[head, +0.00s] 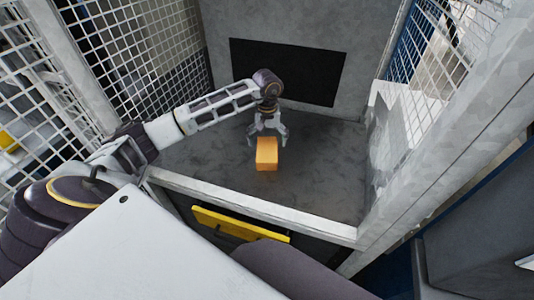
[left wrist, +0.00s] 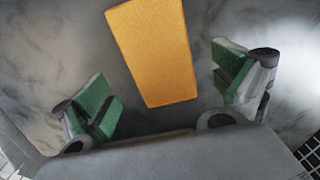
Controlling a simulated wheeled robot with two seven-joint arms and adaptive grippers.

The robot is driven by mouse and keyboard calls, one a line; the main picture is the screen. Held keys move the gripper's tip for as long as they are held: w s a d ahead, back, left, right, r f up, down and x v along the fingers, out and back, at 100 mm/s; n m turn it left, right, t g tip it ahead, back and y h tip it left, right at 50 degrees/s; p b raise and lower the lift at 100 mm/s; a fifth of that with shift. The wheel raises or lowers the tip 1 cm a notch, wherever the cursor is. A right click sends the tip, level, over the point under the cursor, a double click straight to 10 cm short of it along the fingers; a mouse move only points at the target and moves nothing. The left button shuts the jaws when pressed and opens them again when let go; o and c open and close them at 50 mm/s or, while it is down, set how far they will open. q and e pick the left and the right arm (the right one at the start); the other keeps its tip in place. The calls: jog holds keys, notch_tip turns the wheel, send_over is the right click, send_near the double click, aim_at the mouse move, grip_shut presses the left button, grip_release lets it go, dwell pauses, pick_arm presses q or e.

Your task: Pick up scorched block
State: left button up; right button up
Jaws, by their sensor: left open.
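An orange-yellow block (head: 266,154) sits on the grey floor of the press bay in the head view. It also shows in the left wrist view (left wrist: 155,50), as a long plain block at the top, its upper end cut off by the frame edge. I see no clear scorch marks on it. My left gripper (head: 267,137) is open just behind the block in the head view. In the left wrist view its green-padded fingers (left wrist: 168,90) are spread wide, with the block's near end between and ahead of them, touching neither. My right gripper is not in view.
White mesh guards (head: 140,60) stand on the left, with a grey post and panel on the right. A dark opening (head: 288,72) is in the back wall. A pale front sill (head: 260,206) edges the bay, with a yellow bar (head: 240,224) below. The floor right of the block is clear.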

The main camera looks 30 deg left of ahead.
aim_at(267, 149)
pick_arm(q)
jog(key=shift+f, duration=0.1)
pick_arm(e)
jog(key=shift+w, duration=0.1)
pick_arm(q)
jog(key=shift+s+d+f, duration=0.15)
jog(key=shift+s+f, duration=0.05)
jog(key=shift+f, duration=0.6)
jog(key=shift+s+f, duration=0.2)
jog(key=shift+f, duration=0.5)
jog(key=shift+f+p, duration=0.3)
jog(key=shift+f, duration=0.45)
jog(key=shift+w+f, duration=0.1)
jog(key=shift+f, duration=0.15)
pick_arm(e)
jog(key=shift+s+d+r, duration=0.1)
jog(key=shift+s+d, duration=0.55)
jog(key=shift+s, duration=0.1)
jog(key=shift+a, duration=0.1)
pick_arm(q)
jog(key=c, duration=1)
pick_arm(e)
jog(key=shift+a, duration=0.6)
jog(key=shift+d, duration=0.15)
